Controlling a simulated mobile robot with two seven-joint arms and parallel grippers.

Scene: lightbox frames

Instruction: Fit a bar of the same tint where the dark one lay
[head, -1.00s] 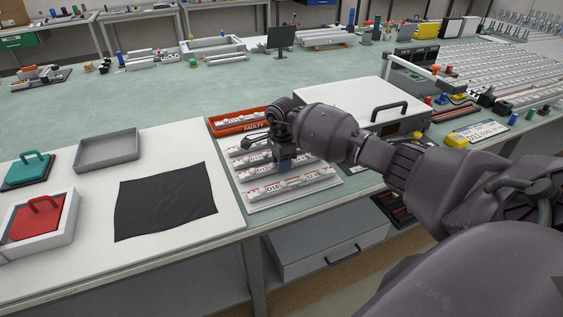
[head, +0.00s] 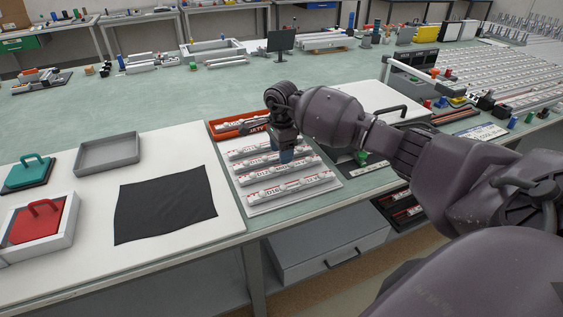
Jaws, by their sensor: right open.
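Several white bars with printed labels and red marks lie in rows on a white rack (head: 253,210) at the table's front edge; the nearest bar (head: 290,187) is fully in view. My right gripper (head: 287,153) is open, pointing down over the rear rows of the rack. It hides part of those bars, and I cannot tell whether it touches one. A red tray (head: 226,130) behind the rack holds a pale bar (head: 238,122). A white box (head: 375,97) with a black handle stands to the right, partly behind my right arm. My left gripper is out of view.
A black cloth (head: 165,203) lies on a white board left of the rack. An empty grey tray (head: 107,152), a teal handled block (head: 28,172) and a red handled block (head: 40,217) are further left.

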